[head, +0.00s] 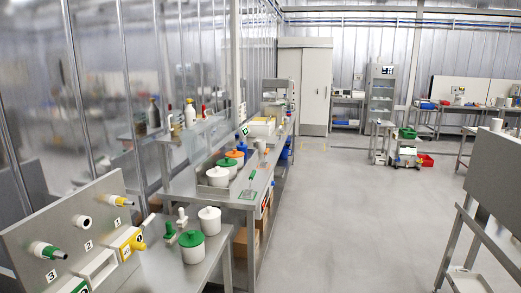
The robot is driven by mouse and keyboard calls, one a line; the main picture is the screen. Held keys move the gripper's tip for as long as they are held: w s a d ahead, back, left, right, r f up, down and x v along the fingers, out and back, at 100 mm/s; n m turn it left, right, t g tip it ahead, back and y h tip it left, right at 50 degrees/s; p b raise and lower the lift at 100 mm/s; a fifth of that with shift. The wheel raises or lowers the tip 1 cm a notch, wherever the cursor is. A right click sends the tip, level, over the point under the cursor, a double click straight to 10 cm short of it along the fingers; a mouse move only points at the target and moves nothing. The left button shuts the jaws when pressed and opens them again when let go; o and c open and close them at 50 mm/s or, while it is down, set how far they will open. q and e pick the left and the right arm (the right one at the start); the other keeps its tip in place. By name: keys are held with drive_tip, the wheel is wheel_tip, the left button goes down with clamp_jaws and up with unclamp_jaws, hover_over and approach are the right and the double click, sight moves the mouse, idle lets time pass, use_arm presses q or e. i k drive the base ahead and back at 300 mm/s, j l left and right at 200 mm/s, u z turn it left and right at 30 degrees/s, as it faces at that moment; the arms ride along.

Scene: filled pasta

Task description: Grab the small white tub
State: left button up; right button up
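Several white tubs stand on the steel benches at the left. On the near bench, a white tub with a white lid (209,224) stands upright behind a white tub with a green lid (192,251). Further back, a white-lidded tub (217,179), a green-lidded tub (228,168) and an orange-lidded tub (236,160) stand close together. I cannot tell from the view which one is the small white tub. Neither of my grippers is in view.
A panel with numbered fittings (75,225) stands at the near left. Small green and white items (169,231) stand beside the near tubs. A long steel bench (245,190) runs back along the glass wall. A grey unit (495,180) stands at the right. The middle floor (340,215) is clear.

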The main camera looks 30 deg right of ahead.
sight(260, 143)
drive_tip(key=i+l+z, duration=1.2)
drive_tip(key=i+z, duration=0.4)
drive_tip(key=i+l, duration=0.1)
drive_tip(key=i, duration=1.5)
drive_tip(key=i+l+u, duration=0.1)
drive_tip(key=i+u, duration=0.3)
drive_tip(key=i+l+u, duration=0.25)
drive_tip(key=i+u, duration=0.15)
drive_tip(key=i, duration=0.15)
drive_tip(key=i+l+u, duration=0.4)
